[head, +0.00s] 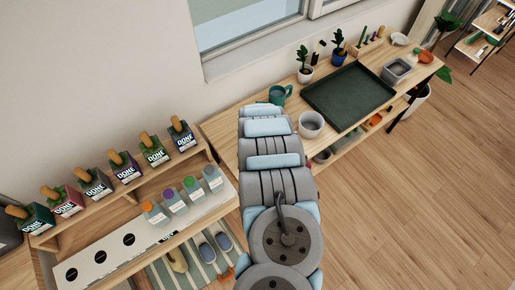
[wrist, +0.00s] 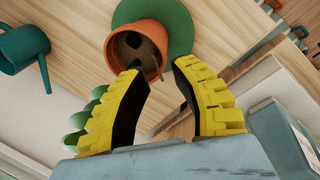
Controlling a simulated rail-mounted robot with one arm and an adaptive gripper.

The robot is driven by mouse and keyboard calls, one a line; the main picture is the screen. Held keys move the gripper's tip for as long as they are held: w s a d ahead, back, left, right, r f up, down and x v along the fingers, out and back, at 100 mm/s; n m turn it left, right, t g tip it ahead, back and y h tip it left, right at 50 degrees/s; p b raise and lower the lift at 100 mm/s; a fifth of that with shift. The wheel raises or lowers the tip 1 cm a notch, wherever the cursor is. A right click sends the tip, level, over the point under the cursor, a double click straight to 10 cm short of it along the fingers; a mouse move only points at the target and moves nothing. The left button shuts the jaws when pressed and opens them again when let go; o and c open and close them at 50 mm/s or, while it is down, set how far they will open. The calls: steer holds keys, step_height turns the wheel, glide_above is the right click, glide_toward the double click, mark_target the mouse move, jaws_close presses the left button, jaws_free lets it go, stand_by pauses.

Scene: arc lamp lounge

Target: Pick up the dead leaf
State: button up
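My gripper (wrist: 160,72) shows in the wrist view with its two yellow, black-padded fingers apart and nothing seen between them. Beyond the fingertips a terracotta pot (wrist: 151,33) stands on a round green mat (wrist: 180,22). Dark brown patches show inside the pot's mouth; I cannot tell whether one of them is the dead leaf. I make out no dead leaf for certain in either view. Several green rounded shapes (wrist: 80,120) show partly behind the left finger. In the head view my arm hides the gripper and the pot.
A teal watering can (wrist: 24,47) lies left of the pot in the wrist view and stands on the bench in the head view (head: 279,95). A grey-white pot (head: 311,125) and a dark green tray (head: 348,96) are right of my arm. Boxes line a shelf at left.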

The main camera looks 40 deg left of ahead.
steer(key=shift+x, duration=1.25)
steer(key=shift+a+f, duration=0.1)
steer(key=shift+f, duration=0.1)
steer(key=c, duration=0.5)
